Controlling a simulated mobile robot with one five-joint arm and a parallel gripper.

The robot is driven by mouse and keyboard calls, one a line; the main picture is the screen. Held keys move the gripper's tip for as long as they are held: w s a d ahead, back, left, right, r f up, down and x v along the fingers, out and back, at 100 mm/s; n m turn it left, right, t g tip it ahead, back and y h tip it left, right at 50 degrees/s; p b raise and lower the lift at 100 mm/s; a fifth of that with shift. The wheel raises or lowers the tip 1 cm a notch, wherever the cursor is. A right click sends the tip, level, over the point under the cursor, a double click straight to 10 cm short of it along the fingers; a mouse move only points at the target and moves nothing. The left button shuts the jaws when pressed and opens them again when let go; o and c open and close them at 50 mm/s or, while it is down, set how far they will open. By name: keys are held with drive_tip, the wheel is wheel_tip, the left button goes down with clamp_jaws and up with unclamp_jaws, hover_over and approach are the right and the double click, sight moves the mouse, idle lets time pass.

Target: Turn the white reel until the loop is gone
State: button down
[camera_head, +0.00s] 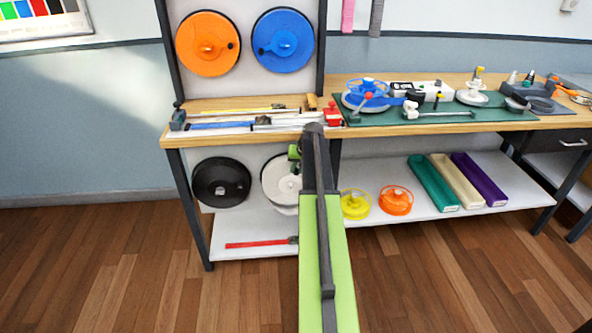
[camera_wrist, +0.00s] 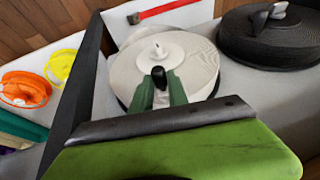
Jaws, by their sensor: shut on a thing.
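The white reel (camera_head: 277,181) stands on the wall panel between the black reel and my arm, which hides its right side. In the wrist view the white reel (camera_wrist: 195,62) shows its pale wound face and a white hub with a peg. My gripper (camera_wrist: 160,84) has its green fingers closed around a small black knob (camera_wrist: 158,74) in front of the reel's face, near the hub. In the head view my gripper (camera_head: 294,153) is at the reel's upper right edge. A pale shape shows just below the reel; I cannot tell whether it is the loop.
A black reel (camera_head: 220,183) is beside the white one. Orange (camera_head: 207,44) and blue (camera_head: 283,40) reels are above. The bench (camera_head: 450,127) holds tools.

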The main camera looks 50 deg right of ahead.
idle(0.6)
drive_tip(key=shift+a, duration=0.3)
drive_tip(key=shift+d, duration=0.2)
drive_tip(key=shift+s+d+f, duration=0.1)
drive_tip(key=shift+s+d, duration=0.05)
drive_tip(key=shift+d, duration=0.1)
